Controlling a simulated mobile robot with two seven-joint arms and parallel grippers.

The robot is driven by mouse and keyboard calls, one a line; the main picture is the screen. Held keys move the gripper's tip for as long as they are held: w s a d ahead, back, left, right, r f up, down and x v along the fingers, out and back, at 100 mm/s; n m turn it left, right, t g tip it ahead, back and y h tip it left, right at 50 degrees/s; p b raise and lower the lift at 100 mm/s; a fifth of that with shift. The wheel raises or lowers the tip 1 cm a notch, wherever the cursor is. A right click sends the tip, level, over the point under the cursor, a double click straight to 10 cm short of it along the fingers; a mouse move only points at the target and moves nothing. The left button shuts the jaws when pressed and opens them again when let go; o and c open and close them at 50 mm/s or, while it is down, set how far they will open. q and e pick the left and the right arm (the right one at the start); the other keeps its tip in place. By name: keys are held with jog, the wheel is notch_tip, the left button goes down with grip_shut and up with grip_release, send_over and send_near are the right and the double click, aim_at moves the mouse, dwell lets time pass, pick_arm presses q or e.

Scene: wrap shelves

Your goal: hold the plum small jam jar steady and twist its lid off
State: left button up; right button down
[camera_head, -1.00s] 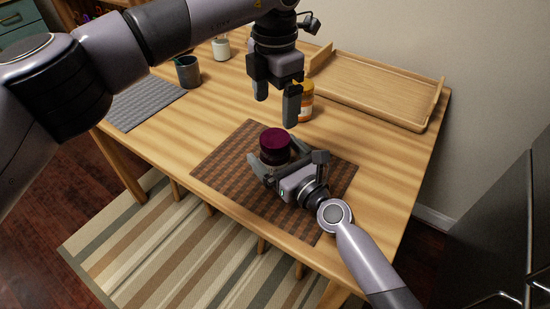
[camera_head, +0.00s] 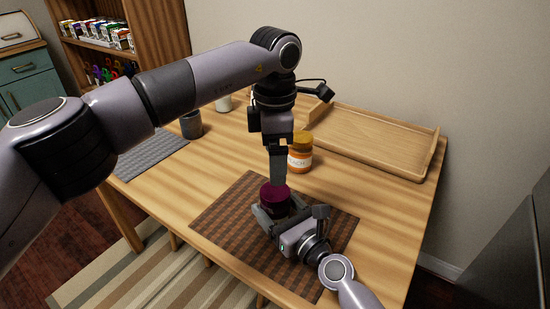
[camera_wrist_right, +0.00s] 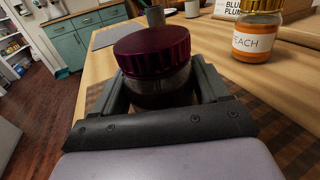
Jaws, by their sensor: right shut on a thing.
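The plum small jam jar stands upright on the woven mat, its dark plum lid (camera_head: 274,195) on top; it also shows in the right wrist view, with the lid (camera_wrist_right: 152,50) seated above the glass body (camera_wrist_right: 160,88). My right gripper (camera_head: 281,213) is shut around the jar's body, one finger on each side, below the lid. My left gripper (camera_head: 278,180) points straight down over the jar, its fingertips close to the lid. It is seen edge-on, so the gap between its fingers is hidden, and I cannot tell whether it touches the lid.
An orange peach jar (camera_head: 300,155) stands just behind the mat (camera_head: 225,220). A wooden tray (camera_head: 372,142) lies at the back right. A dark cup (camera_head: 191,125) and a grey mat (camera_head: 150,155) are at the left. The table's right front is clear.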

aim_at(275, 191)
pick_arm(q)
jog(key=m, duration=0.7)
jog(key=shift+m, duration=0.4)
jog(key=m, duration=0.4)
jog(key=shift+m, duration=0.3)
jog(key=m, duration=0.4)
jog(key=shift+m, duration=0.3)
jog(key=shift+f, duration=4)
jog(key=shift+c, duration=0.3)
